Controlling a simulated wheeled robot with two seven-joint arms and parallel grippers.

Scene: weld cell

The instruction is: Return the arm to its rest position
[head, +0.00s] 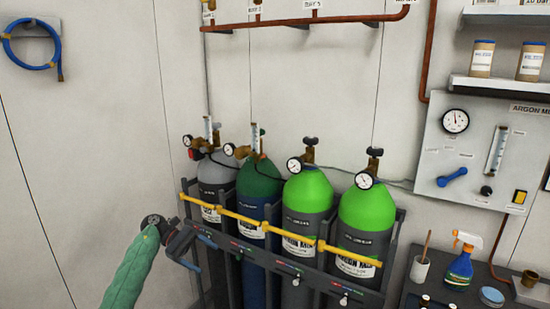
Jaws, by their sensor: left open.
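My left arm, in a green sleeve, comes in from the bottom left. Its dark gripper (197,253) is open, with its fingers pointing right toward the lower left part of the cylinder rack (260,259). I see nothing held between its fingers. I cannot tell whether a finger touches the rack. My right gripper is not in view.
The rack holds a grey cylinder (217,174), a dark green cylinder (259,179) and two bright green-topped cylinders (308,190) (367,211), behind a yellow bar (268,228). A bench (415,287) with a spray bottle (461,264) stands right. Open space lies left of the rack.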

